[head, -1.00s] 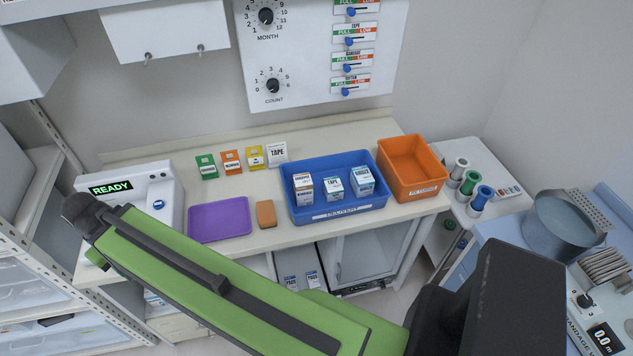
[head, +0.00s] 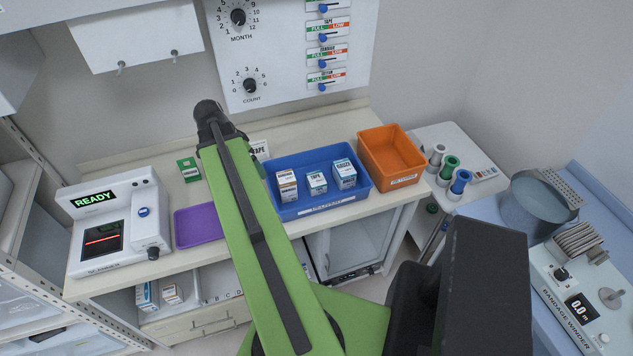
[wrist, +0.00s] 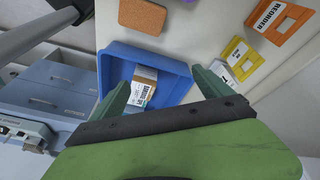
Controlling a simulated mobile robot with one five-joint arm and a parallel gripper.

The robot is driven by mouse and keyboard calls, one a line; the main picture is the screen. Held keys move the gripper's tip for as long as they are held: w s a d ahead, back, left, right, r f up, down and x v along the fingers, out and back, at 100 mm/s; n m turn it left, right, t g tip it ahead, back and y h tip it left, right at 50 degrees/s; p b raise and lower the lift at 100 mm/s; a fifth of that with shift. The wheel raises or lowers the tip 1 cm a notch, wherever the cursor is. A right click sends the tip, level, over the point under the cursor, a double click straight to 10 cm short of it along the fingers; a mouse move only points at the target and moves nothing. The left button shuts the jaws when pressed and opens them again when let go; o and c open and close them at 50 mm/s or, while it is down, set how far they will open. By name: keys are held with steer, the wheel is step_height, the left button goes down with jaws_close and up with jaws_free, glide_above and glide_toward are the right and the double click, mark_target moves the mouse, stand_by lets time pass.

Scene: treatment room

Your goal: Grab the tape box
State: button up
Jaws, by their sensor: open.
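The tape box (head: 316,182) is a small white box with a teal label. It stands in the blue tray (head: 325,208), between the bandage box (head: 287,184) and the gauze box (head: 344,174). In the wrist view, my gripper (wrist: 162,90) is open and empty, its two green fingers spread over the blue tray (wrist: 125,57). A white and brown box (wrist: 143,86), which looks like the bandage box, shows between the fingers. The tape box is not visible there; the gripper's body covers the lower part of the view.
An orange bin (head: 392,158) stands right of the tray. A purple mat (head: 197,226) and a scanner (head: 112,222) reading READY are to the left. Upright cards stand behind, including a TAPE card (head: 260,149). A cork block (wrist: 143,15) lies beside the tray.

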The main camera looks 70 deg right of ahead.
mark_target(315, 179)
steer(key=s+d+r+m+g, duration=0.1)
steer(key=s+d+r+m, duration=0.1)
steer(key=s+d+m, duration=0.65)
steer(key=s+d+f+b, duration=0.1)
steer(key=s+f+b, duration=0.1)
steer(key=f+b, duration=0.1)
steer(key=s+d+f+n+b, duration=0.1)
steer(key=s+f+b, duration=0.1)
steer(key=f+b, duration=0.2)
steer(key=s+d+f+n+b, duration=0.1)
steer(key=s+f+b, duration=0.2)
steer(key=f+b, duration=0.1)
steer(key=shift+s+f, duration=0.1)
steer(key=shift+f, duration=0.45)
steer(key=shift+s+d, duration=0.1)
steer(key=b+x, duration=0.5)
steer(key=shift+s+f, duration=0.1)
steer(key=shift+s, duration=0.05)
steer(key=shift+r, duration=0.2)
steer(key=c, duration=1.5)
steer(key=shift+c, duration=0.2)
steer(key=shift+r, duration=0.1)
step_height(315, 179, up, 10)
steer(key=p, duration=1)
steer(key=shift+p, duration=0.3)
